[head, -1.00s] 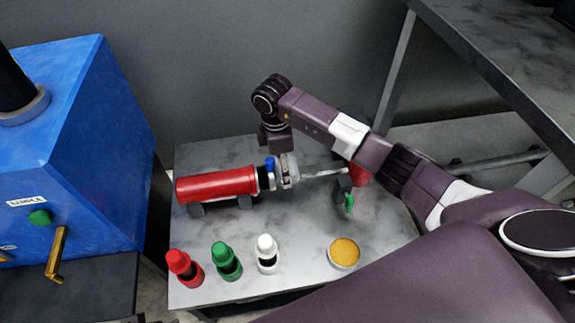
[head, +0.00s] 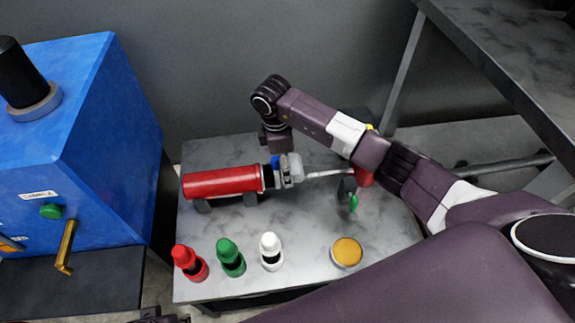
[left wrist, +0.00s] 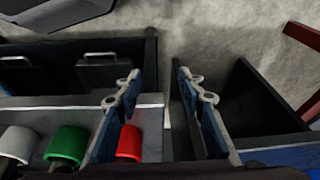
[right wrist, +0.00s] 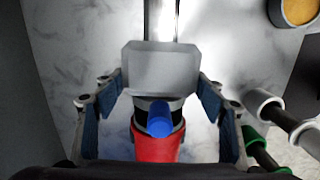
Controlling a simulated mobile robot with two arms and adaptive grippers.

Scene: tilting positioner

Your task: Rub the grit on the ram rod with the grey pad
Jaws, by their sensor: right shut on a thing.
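The ram is a red cylinder (head: 222,183) lying on the marbled table, with a blue port (right wrist: 160,118) near its rod end. Its bright rod (head: 330,173) runs right; it also shows in the right wrist view (right wrist: 161,20). The grey pad (right wrist: 160,68) lies across the rod close to the cylinder's end. My right gripper (right wrist: 160,85) is shut on the pad. I cannot make out grit; the pad and arm hide part of the rod. My left gripper (left wrist: 158,82) is empty, its fingers apart, near the table's front left edge.
Red (head: 190,262), green (head: 230,257) and white (head: 271,251) bottles stand along the table's front, with a tin of orange stuff (head: 346,252) to their right. A blue machine (head: 90,130) with a brass lever (head: 66,246) stands left. A dark bench (head: 510,60) is at upper right.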

